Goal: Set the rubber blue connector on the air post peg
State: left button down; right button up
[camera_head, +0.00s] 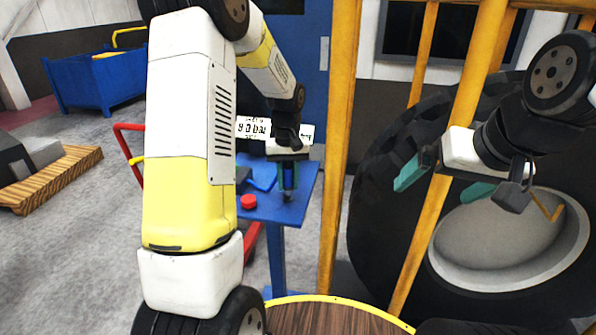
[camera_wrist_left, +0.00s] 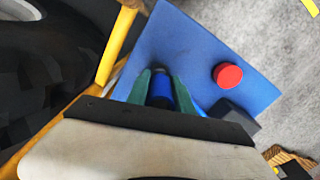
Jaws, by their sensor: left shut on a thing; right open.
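My left gripper (camera_head: 288,178) reaches down over the blue stand top (camera_head: 310,185). Its green fingers are shut on the blue connector, which shows between them in the left wrist view (camera_wrist_left: 162,88). The connector has a dark end and a blue body, and looks upright. A small dark blue-grey piece (camera_head: 287,197) shows just below the fingertips in the head view. I cannot tell whether it is the connector's lower end or the peg. The peg is not clearly seen. My right gripper (camera_head: 444,182) is open and empty at the right, before the big tyre.
A red button (camera_head: 248,202) sits on the stand top, left of the gripper, with a dark block near it. A white pressure sign (camera_head: 255,128) stands behind. Yellow posts (camera_head: 340,150) and a large tyre (camera_head: 385,190) are to the right.

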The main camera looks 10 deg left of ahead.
aim_at(288, 167)
pick_arm(q)
jog(key=shift+f, duration=0.65)
jog(key=c, duration=1)
grip_release()
jog(key=shift+c, duration=0.2)
notch_tip(288, 167, up, 7)
jog(key=shift+f, duration=0.1)
jog(key=shift+r, duration=0.45)
